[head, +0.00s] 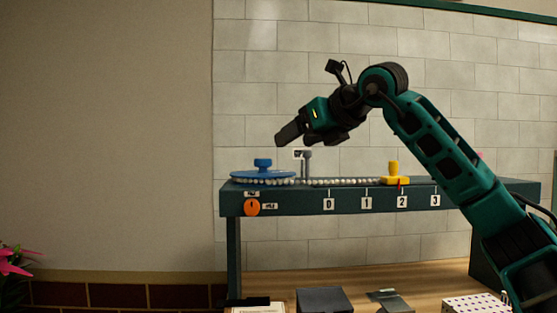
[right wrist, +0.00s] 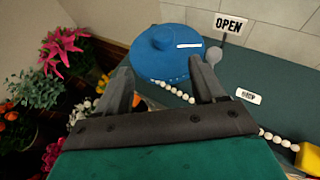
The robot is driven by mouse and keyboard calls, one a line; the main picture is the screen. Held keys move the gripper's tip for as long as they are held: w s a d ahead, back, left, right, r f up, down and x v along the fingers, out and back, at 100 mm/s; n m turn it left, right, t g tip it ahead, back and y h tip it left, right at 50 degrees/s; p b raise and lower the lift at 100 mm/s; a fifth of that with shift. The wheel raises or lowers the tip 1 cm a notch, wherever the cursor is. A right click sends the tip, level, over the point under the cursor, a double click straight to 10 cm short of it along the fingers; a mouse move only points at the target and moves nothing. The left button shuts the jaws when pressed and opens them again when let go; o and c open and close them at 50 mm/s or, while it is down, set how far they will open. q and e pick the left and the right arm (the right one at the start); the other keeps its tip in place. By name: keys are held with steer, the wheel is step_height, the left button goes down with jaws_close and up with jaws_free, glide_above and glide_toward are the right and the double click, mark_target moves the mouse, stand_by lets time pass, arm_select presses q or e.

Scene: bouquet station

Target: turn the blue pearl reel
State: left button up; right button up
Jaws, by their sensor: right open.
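The blue pearl reel (head: 263,174) is a flat blue disc with a knob on top, at the left end of the dark green bench. In the right wrist view the reel (right wrist: 165,55) lies just beyond the fingertips, with a white mark on its top. A string of white pearls (head: 340,181) runs from it to the right along the bench to a yellow slider (head: 395,176). My right gripper (head: 284,138) is above the reel, apart from it. In the right wrist view its two fingers (right wrist: 165,80) are spread with nothing between them. My left gripper is not in view.
An OPEN sign (right wrist: 229,24) on a post stands behind the reel. An orange disc (head: 252,208) is on the bench front, near number labels 0 to 3. Dark boxes (head: 325,300) are below. Potted flowers (right wrist: 40,85) stand at the left.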

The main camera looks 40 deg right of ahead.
mark_target(263, 170)
steer(key=x, duration=0.8)
steer(key=p+x, duration=0.1)
steer(key=x, duration=0.3)
steer(key=shift+w+d, duration=0.35)
steer(key=shift+w, duration=0.1)
jaws_close()
